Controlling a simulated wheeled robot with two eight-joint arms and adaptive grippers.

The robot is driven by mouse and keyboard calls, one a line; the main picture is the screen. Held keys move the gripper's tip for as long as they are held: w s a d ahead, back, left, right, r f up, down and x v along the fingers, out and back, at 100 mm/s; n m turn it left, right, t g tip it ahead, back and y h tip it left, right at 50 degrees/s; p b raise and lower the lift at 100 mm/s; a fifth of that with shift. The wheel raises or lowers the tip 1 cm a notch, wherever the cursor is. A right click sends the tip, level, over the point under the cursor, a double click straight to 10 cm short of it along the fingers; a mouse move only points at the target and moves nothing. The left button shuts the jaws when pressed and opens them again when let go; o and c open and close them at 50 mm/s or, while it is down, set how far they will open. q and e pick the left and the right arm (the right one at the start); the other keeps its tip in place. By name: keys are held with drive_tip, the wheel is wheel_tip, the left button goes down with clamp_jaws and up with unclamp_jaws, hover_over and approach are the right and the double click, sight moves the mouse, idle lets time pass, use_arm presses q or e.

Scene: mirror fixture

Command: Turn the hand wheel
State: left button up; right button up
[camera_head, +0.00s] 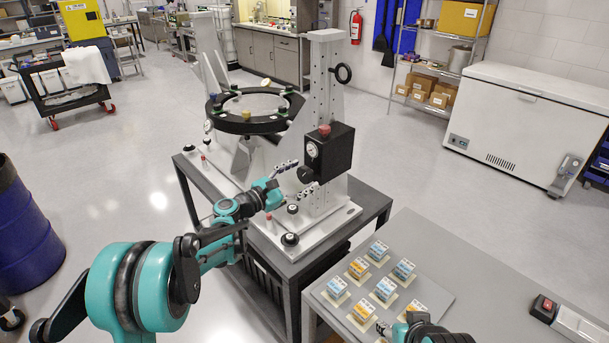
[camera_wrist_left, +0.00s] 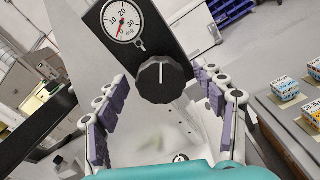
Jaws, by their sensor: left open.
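A round black knob with a white mark (camera_wrist_left: 160,80), the likely hand wheel, sits under a white dial gauge (camera_wrist_left: 122,22) on a black box. In the head view the knob (camera_head: 305,174) is on the lower left of that black box (camera_head: 330,152), on the upright plate of the mirror fixture. My left gripper (camera_head: 294,181) is open and empty in front of the knob. In the left wrist view its purple-padded fingers (camera_wrist_left: 161,84) stand to either side of the knob, with gaps visible on both sides. A black ring handle (camera_head: 342,73) is higher on the upright.
The fixture's large black ring (camera_head: 248,127) with a mirror stands left of the upright. A grey table (camera_head: 465,270) with several small boxes is at right. Part of my right arm shows at the bottom edge.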

use_arm(q)
drive_tip(key=v, duration=1)
drive_tip(key=shift+s+a, duration=0.2)
